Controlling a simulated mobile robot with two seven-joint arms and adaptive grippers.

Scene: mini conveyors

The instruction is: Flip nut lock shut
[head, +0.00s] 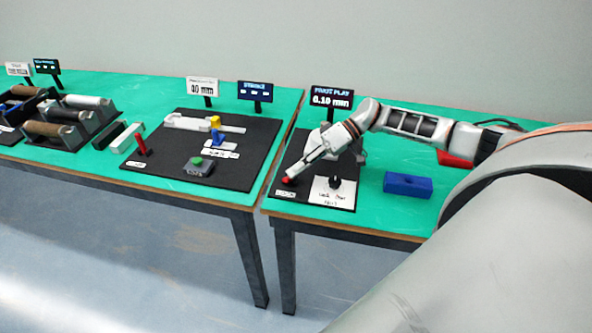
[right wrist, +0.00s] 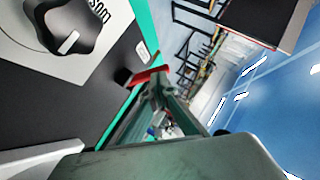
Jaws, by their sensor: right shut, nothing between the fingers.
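My right gripper (head: 297,171) is shut with nothing between its fingers. It slants down from the right over the black board on the right table. Its tips are at a small red lever (head: 288,181) near the board's front left corner. In the right wrist view the red lever (right wrist: 150,75) shows just beyond the fingers (right wrist: 158,96). I take this lever for the nut lock; whether the tips touch it I cannot tell. A black knob (head: 334,183) stands on a white labelled plate beside it; the knob (right wrist: 72,27) has a white mark. My left gripper is not in view.
A blue block (head: 408,185) lies on the green table right of the board. A sign (head: 331,98) reading "PIVOT PLAY 0.10 mm" stands behind. A narrow gap separates the left table, with another black board (head: 245,170) and rollers.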

